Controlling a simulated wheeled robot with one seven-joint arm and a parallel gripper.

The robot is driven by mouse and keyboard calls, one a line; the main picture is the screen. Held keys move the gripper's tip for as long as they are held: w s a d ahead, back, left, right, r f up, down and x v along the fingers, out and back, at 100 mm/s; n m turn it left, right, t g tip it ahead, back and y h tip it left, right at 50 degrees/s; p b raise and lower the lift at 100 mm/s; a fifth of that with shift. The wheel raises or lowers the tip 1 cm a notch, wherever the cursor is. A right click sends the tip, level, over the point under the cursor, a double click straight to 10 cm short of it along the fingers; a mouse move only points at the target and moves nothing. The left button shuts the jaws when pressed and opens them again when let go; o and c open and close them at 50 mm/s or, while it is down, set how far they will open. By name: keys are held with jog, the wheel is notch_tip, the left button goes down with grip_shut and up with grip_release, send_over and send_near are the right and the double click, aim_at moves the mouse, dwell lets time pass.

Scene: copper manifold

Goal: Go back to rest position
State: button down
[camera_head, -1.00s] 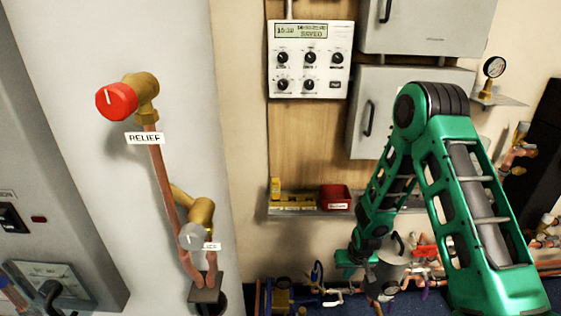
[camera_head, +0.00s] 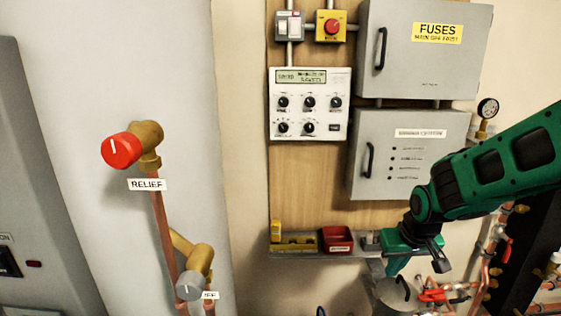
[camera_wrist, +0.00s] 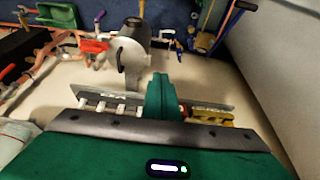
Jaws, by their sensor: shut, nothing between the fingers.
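My green gripper (camera_wrist: 160,97) shows in the wrist view with its fingers together and nothing between them. In the head view my gripper (camera_head: 394,266) is at the lower right, pointing down, in front of the right end of the small shelf and above a grey pot-like vessel (camera_head: 400,293). The same vessel shows beyond the fingers in the wrist view (camera_wrist: 131,60). My green arm reaches in from the right edge. I cannot tell whether the gripper touches the shelf.
A shelf (camera_head: 300,256) holds a red bin (camera_head: 336,239) and yellow blocks (camera_head: 293,242). Grey cabinets (camera_head: 410,150) and a control panel (camera_head: 309,104) are on the wall. A red relief valve (camera_head: 122,151) is at left. Copper pipes and red-handled valves (camera_head: 433,295) crowd the lower right.

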jog(key=s+d+r, duration=0.1)
jog(key=s+r, duration=0.7)
jog(key=s, duration=0.1)
jog(key=s+d+f+m+g, duration=0.1)
jog(key=s+d+m+g, duration=0.1)
jog(key=s+d, duration=0.3)
jog(key=s+d+f+m+g, duration=0.1)
jog(key=s+d+m, duration=0.3)
jog(key=s, duration=0.8)
jog(key=shift+s+d+m+g, duration=0.25)
jog(key=shift+d+g, duration=0.25)
jog(key=shift+d, duration=0.7)
